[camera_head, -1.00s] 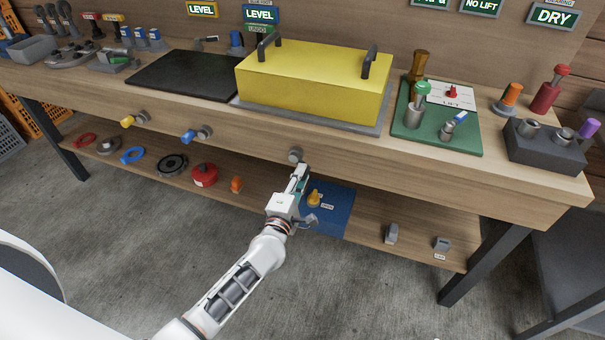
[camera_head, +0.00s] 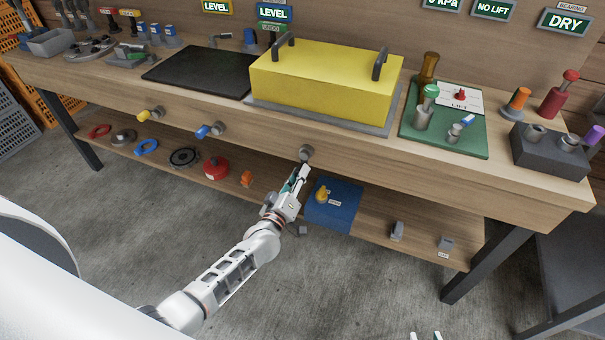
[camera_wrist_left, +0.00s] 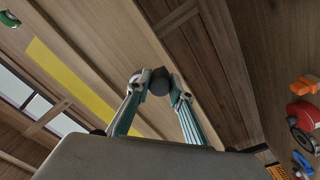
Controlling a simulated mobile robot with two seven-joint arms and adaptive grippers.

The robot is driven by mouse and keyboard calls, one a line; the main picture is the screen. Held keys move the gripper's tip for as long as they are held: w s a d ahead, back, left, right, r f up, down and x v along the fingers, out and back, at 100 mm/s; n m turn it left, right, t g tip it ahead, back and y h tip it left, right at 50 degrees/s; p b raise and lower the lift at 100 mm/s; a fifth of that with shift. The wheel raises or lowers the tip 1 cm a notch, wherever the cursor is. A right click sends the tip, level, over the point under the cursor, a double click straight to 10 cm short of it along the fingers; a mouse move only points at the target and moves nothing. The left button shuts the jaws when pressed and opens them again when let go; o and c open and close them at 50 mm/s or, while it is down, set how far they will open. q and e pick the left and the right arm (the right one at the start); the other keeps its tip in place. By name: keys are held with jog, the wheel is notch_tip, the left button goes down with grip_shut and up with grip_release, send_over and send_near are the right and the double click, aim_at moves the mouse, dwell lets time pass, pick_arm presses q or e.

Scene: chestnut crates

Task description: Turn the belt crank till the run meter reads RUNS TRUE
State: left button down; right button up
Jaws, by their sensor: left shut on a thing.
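A grey round knob (camera_head: 305,152) sticks out of the bench's front edge. My left gripper (camera_head: 304,166) reaches it from below in the head view. In the left wrist view its fingers (camera_wrist_left: 160,82) are shut on the dark knob (camera_wrist_left: 160,81), one on each side. A yellow knob (camera_head: 150,114) and a blue knob (camera_head: 209,130) stand further left on the same edge. No knob in view is labelled as the belt crank. No readable display names the run meter. Two pale tips of my right gripper (camera_head: 426,336) show apart at the bottom edge; nothing shows between them.
Displays read LEVEL (camera_head: 274,13), NO LIFT (camera_head: 494,8) and DRY (camera_head: 563,21). A yellow cover (camera_head: 325,82) with two handles sits on the bench. The floor in front is clear.

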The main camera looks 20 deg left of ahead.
pick_arm(q)
jog(key=shift+a+r+m+p, duration=0.2)
jog(key=shift+a+m+p, duration=0.15)
jog(key=shift+m, duration=0.65)
jog(key=a+r+m+p, duration=0.3)
jog(key=r+m, duration=0.3)
jog(key=m, duration=1.4)
jog(key=shift+w+a+h+p, duration=0.15)
jog(key=shift+a+h+p, duration=0.15)
jog(key=shift+p, duration=0.6)
jog(key=c, duration=1.9)
grip_release()
jog(key=shift+o, duration=0.6)
jog(key=shift+d+g, duration=0.1)
jog(key=shift+g, duration=0.2)
